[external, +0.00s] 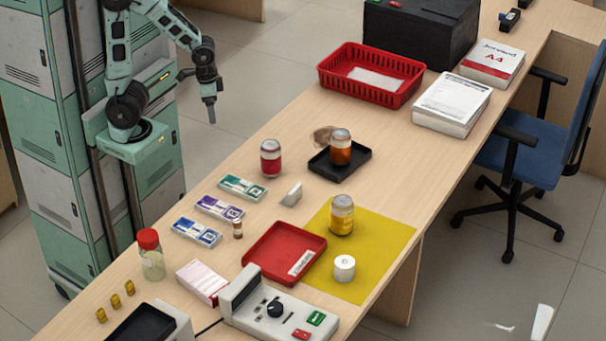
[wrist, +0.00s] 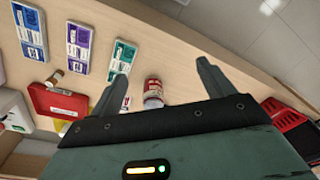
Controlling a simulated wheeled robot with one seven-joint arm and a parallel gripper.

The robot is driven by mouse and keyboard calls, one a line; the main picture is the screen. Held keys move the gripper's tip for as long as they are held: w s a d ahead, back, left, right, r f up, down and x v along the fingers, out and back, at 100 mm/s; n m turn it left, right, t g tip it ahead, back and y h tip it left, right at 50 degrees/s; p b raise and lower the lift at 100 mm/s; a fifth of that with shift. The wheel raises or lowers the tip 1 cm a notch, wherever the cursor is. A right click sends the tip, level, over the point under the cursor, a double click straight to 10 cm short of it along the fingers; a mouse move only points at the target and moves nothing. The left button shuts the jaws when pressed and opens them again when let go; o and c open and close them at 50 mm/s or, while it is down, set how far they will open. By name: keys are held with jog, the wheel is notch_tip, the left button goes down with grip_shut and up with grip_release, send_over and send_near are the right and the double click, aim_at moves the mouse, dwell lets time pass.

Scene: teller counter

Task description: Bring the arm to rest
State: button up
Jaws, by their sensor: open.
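My gripper (external: 211,112) hangs off the far left edge of the counter in the external view, fingers pointing down and clear of everything. In the wrist view my gripper (wrist: 165,82) shows two fingers spread apart with nothing held between them. A red can (external: 271,158) stands upright on the counter; in the wrist view the red can (wrist: 153,92) appears beyond the fingers, apart from them. My arm is bent beside its green column.
A blue chair (external: 566,130) stands at right.

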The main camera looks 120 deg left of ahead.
jog(key=shift+s+d+r, duration=0.1)
jog(key=shift+s+d, duration=0.4)
jog(key=shift+s, duration=0.1)
